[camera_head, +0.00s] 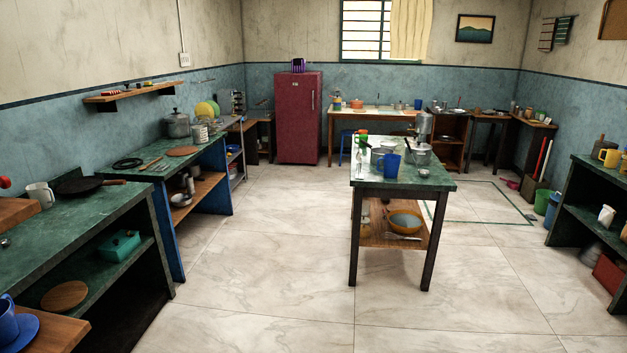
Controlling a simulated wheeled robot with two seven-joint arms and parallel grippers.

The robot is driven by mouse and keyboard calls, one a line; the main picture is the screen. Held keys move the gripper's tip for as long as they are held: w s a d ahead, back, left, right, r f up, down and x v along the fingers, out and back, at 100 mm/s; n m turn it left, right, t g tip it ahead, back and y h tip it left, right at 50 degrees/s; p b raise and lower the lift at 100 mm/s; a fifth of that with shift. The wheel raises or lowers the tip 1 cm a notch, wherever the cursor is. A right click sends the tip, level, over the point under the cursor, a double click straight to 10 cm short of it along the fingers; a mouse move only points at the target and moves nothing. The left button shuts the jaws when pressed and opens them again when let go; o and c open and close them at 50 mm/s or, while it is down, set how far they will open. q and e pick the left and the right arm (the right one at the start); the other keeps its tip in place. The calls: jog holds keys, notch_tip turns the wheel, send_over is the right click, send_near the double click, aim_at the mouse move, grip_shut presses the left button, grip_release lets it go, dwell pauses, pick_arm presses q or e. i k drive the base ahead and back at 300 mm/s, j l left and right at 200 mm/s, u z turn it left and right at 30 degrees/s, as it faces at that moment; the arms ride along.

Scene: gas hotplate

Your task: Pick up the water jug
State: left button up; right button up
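A blue jug-like vessel (390,165) stands upright on the green-topped island table (436,184), near its front edge. Another blue vessel (6,322) stands on a blue saucer (26,332) at the bottom left, partly cut off by the picture edge. A yellow jug-like vessel (609,157) stands on the right-hand counter. I cannot tell for sure which one is the water jug. Neither of my grippers is in view.
Pots and a steel dispenser (424,126) crowd the island table. Green counters (60,222) line the left wall, and a shelf unit (575,208) stands at the right. A red fridge (299,118) is at the back. The tiled floor (265,255) between is clear.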

aim_at(391, 162)
jog(key=i+z, duration=0.15)
jog(key=i, duration=0.3)
jog(key=i+j+z, duration=0.15)
jog(key=i, duration=0.25)
jog(key=i+j+z, duration=0.1)
jog(key=i, duration=0.35)
jog(key=i+j+z, duration=0.15)
jog(key=i+j, duration=0.15)
jog(key=i, duration=0.1)
